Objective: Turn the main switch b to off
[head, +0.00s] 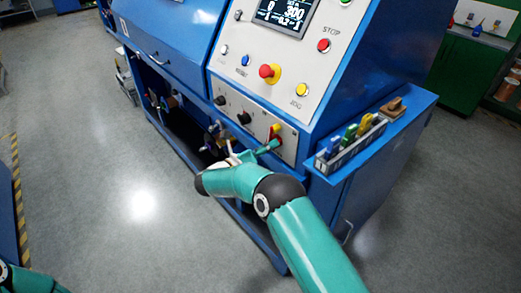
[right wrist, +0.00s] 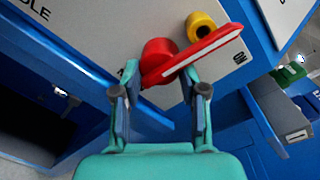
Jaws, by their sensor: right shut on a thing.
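The main switch (head: 275,130) is a red rotary handle on the grey lower front panel of the blue machine. In the right wrist view its red handle (right wrist: 200,52) slants up to the right, its end near a printed "ON". The rounded red hub (right wrist: 157,58) lies between and just beyond my fingertips. My right gripper (head: 266,147) reaches the switch from the front and is shut on it; it also shows in the right wrist view (right wrist: 160,92). No letter b shows on the switch. My left gripper is out of view; only a bit of teal arm shows at the lower left.
A yellow round part (right wrist: 201,25) sits beside the red handle. Above are a red emergency button (head: 268,71), other buttons and a display (head: 285,12). Black knobs (head: 243,118) lie left of the switch. A tool rack (head: 350,147) stands to the right. The floor in front is clear.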

